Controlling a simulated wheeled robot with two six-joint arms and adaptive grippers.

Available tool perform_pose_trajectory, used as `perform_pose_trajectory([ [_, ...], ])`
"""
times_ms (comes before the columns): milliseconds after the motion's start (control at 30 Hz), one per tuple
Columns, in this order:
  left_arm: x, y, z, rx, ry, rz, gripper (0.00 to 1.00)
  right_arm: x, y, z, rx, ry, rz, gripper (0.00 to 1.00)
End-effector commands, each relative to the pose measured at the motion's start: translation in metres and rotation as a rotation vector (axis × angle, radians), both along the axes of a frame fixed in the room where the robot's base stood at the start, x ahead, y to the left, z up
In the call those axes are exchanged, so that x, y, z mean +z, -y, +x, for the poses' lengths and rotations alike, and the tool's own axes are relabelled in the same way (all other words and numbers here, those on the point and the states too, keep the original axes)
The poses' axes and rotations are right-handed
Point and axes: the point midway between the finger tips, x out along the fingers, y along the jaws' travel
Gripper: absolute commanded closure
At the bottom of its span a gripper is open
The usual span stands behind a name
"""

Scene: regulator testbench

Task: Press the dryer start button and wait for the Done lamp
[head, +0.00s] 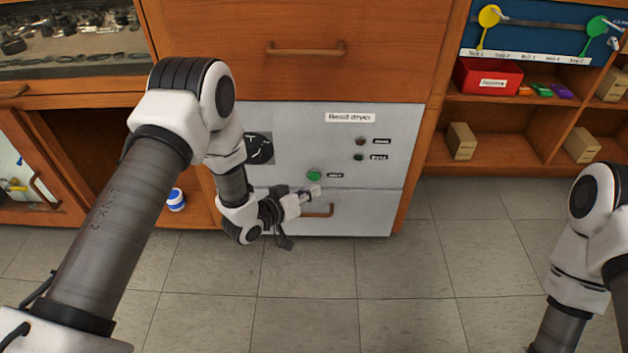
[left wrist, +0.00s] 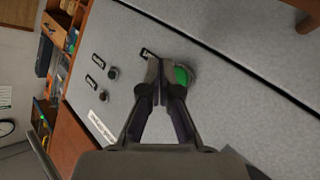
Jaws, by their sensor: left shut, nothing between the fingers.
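The dryer (head: 300,125) is a light grey front with a "Bead dryer" label. Its round green start button (head: 314,175) sits low on the panel; in the left wrist view the button (left wrist: 182,75) is partly hidden by my fingers. My left gripper (head: 314,190) is shut and empty, its tips (left wrist: 159,66) just beside the button; I cannot tell whether they touch it. Two small lamps, a dark red upper one (head: 360,141) and a dark lower one (head: 359,157), look unlit; their labels are too small to read. My right gripper is out of view.
A grey drawer with a wooden handle (head: 318,211) lies just below the button. Wooden shelves to the right hold a red bin (head: 487,77) and small cardboard boxes (head: 461,141). A blue-and-white jar (head: 176,199) stands at left. The tiled floor in front is clear.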

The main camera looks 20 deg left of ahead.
Motion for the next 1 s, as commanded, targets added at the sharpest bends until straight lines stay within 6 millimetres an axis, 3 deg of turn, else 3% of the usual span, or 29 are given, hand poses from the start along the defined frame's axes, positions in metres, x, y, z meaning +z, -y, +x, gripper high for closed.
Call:
perform_pose_trajectory([
  [200,0.0005,-0.0035,0.0118,0.001,0.000,0.000,1.00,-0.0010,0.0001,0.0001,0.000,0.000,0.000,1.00],
  [1000,0.0003,-0.0036,0.0117,0.000,-0.001,0.001,1.00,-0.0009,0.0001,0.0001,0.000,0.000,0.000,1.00],
])
